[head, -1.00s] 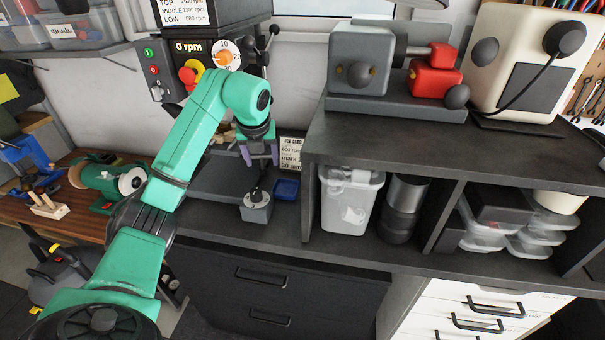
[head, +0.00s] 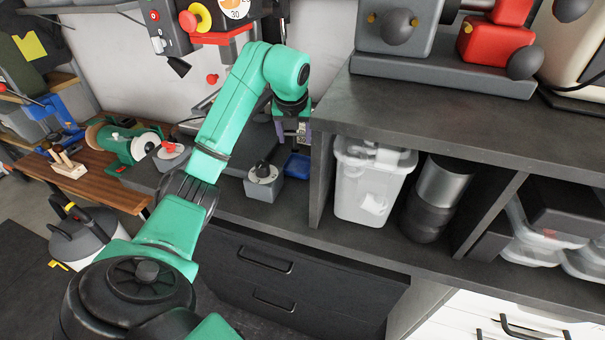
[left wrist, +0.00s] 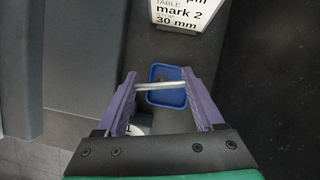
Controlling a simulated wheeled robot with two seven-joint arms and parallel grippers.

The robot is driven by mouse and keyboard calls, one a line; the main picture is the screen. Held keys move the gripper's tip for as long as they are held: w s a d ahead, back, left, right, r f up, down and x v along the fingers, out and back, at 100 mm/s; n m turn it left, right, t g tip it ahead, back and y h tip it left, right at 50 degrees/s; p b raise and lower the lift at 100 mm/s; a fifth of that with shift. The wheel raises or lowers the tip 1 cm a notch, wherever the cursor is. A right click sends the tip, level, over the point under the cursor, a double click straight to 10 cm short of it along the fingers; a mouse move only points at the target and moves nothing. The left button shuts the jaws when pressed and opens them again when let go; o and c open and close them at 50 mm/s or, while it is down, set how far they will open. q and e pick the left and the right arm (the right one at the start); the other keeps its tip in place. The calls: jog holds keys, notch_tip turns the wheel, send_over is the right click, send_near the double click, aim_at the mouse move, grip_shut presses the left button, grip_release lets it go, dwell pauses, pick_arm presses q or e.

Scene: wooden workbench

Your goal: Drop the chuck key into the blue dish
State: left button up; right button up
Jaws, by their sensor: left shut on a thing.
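My left gripper (head: 293,132) is above and slightly behind the blue dish (head: 298,166) in the head view. In the left wrist view its two purple fingers (left wrist: 160,87) are shut on the chuck key (left wrist: 158,86), whose silver bar spans between them. The dish (left wrist: 168,100) lies below the bar in that view, and the key appears apart from it. The rest of the key is hard to make out. My right gripper is not in view.
A grey block with a dark round chuck on top (head: 264,186) stands left of the dish. A shelf unit (head: 319,165) with a clear bin (head: 368,185) stands close on the right. A job card (left wrist: 186,14) stands behind the dish.

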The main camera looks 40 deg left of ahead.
pick_arm(q)
jog(key=shift+s+r, duration=0.2)
jog(key=o, duration=1.4)
jog(key=shift+c, duration=0.2)
jog(key=shift+w, duration=0.1)
jog(key=shift+r, duration=0.3)
jog(key=p+v, duration=0.5)
jog(key=v, duration=0.9)
jog(key=shift+s+p, duration=0.2)
jog(key=shift+p, duration=0.2)
jog(key=shift+f, duration=0.15)
